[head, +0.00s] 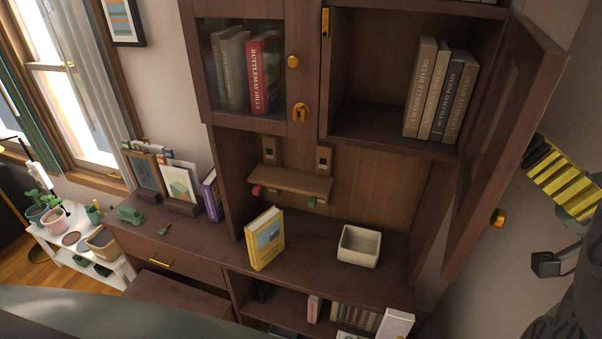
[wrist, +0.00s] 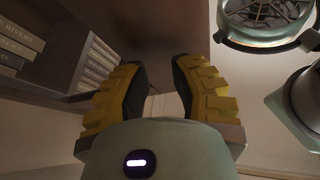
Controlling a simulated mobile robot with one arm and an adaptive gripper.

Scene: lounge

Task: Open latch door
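The latch door (head: 503,150), a dark brown cabinet door, stands swung wide open at the upper right of the head view, exposing the compartment behind it. Its orange knob (head: 497,217) is near the lower edge. An orange latch plate (head: 300,112) sits on the frame of the glass door to the left. My gripper (head: 540,152) is right of the open door, by the wall. In the wrist view its yellow, dark-padded fingers (wrist: 165,85) are apart with nothing between them. Whether a finger touches the door cannot be told.
The open compartment holds several books (head: 440,92). The left glass door (head: 245,75) is closed. Below, a yellow book (head: 265,239) and a white square bowl (head: 359,246) stand on the desk top (head: 310,270). A wall is close on the right.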

